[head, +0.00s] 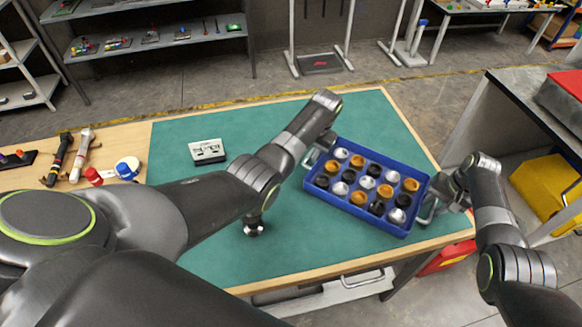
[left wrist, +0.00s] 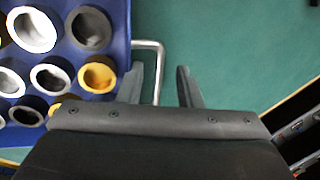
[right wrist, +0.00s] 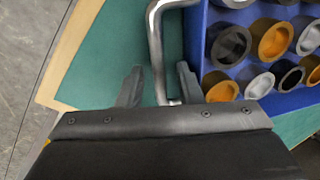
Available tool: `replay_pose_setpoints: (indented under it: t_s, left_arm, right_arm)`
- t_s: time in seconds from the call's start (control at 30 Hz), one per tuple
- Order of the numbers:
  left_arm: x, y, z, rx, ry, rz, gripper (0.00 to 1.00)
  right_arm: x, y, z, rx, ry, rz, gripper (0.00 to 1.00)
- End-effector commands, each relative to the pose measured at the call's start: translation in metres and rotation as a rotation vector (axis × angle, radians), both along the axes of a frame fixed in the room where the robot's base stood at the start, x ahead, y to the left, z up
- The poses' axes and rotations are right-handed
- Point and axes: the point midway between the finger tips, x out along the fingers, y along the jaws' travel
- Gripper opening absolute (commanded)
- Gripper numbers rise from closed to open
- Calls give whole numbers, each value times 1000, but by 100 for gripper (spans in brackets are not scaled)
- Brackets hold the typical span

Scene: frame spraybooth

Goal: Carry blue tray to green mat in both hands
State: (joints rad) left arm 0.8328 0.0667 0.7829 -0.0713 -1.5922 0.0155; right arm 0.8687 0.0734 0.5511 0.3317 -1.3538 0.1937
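The blue tray (head: 310,188) holds several black, orange and white-grey round cups. It is over the right part of the green mat (head: 290,262); I cannot tell whether it touches the mat. It has a metal handle at each short end. My left gripper (head: 314,156) is at the left handle; in the left wrist view its open fingers (left wrist: 160,85) stand either side of the handle (left wrist: 158,62). My right gripper (head: 440,198) is at the right handle; in the right wrist view its open fingers (right wrist: 158,86) straddle the handle (right wrist: 155,45), close to one finger.
A white-grey device (head: 208,151) lies on the mat. A dark round knob (head: 254,228) stands under my left arm. Hand tools (head: 70,158) and a blue-white tape roll (head: 127,167) lie at the left. A grey bench (head: 520,90) stands at the right. Mat between device and tray is clear.

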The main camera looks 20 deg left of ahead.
Motion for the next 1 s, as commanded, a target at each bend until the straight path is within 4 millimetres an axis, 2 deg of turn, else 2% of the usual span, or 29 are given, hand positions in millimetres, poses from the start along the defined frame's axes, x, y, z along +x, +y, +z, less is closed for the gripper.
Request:
replay_pose_setpoints:
  t_s: [0.2, 0.4, 0.67, 0.87, 1.0]
  left_arm:
    - [0, -8, 39, 0, -4, -1, 32]
    - [-2, -13, 65, 1, -1, 0, 32]
    - [-3, -14, 73, 1, 0, -1, 32]
    - [-3, -14, 73, 1, 1, 0, 32]
    - [-3, -14, 73, 1, 1, 0, 32]
  right_arm:
    - [0, 0, 0, 0, 0, 0, 32]
    - [0, 0, 0, 0, 0, 0, 32]
    - [1, -1, 6, 1, -2, 0, 32]
    - [0, -5, 25, 1, -3, -1, 32]
    - [0, -10, 46, -1, -6, -1, 32]
